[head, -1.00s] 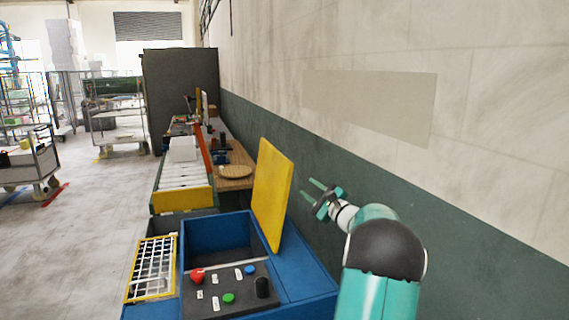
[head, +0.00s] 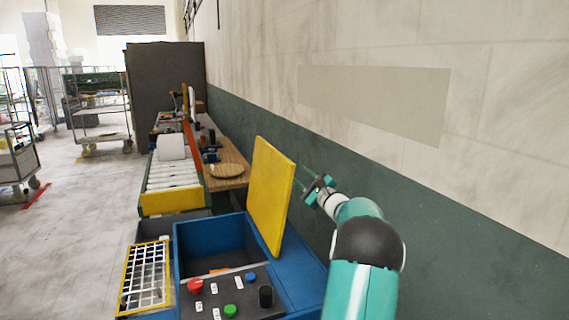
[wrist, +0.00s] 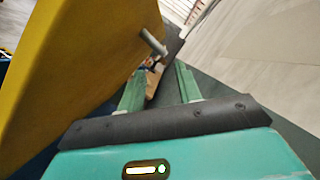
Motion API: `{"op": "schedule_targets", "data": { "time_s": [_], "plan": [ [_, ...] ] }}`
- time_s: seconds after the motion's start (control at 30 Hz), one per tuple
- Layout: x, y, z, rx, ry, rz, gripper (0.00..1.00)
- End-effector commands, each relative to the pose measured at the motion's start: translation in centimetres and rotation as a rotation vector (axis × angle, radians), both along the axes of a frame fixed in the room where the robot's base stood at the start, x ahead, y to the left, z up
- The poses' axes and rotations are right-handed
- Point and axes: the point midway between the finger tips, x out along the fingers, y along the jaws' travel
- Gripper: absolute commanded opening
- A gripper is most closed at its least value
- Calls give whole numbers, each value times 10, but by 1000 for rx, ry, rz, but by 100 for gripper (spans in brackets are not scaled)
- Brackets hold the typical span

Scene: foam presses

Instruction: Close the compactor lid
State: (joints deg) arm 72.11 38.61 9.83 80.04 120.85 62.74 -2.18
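The yellow compactor lid (head: 270,195) stands open, nearly upright, along the right side of the blue compactor's (head: 215,227) box opening. In the wrist view the lid (wrist: 75,65) fills the left side, with a short metal pin (wrist: 152,42) sticking out from its edge. My gripper (head: 304,180) is to the right of the lid, on its wall side, near its upper half. In the wrist view my gripper (wrist: 160,70) has its two green fingers apart with nothing held between them. The left fingertip is close to the lid; I cannot tell whether they touch.
A control panel with a red button (head: 195,286) is at the compactor's front. A white grid in a yellow frame (head: 146,278) is on its left. A roller conveyor (head: 172,176) and wooden table (head: 215,160) stand behind. The wall (head: 450,220) is close on the right; open floor lies left.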

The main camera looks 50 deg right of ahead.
Motion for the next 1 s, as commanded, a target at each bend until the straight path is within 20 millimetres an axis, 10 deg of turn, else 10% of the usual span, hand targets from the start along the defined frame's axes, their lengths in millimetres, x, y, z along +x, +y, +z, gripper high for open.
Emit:
{"op": "schedule_targets", "data": {
  "time_s": [0.5, 0.9, 1.0],
  "plan": [
    [85, -22, 23, 0, 1, -2, 34],
    [94, -25, 26, 0, 1, -3, 34],
    [94, -25, 26, 0, 1, -2, 19]
  ]
}}
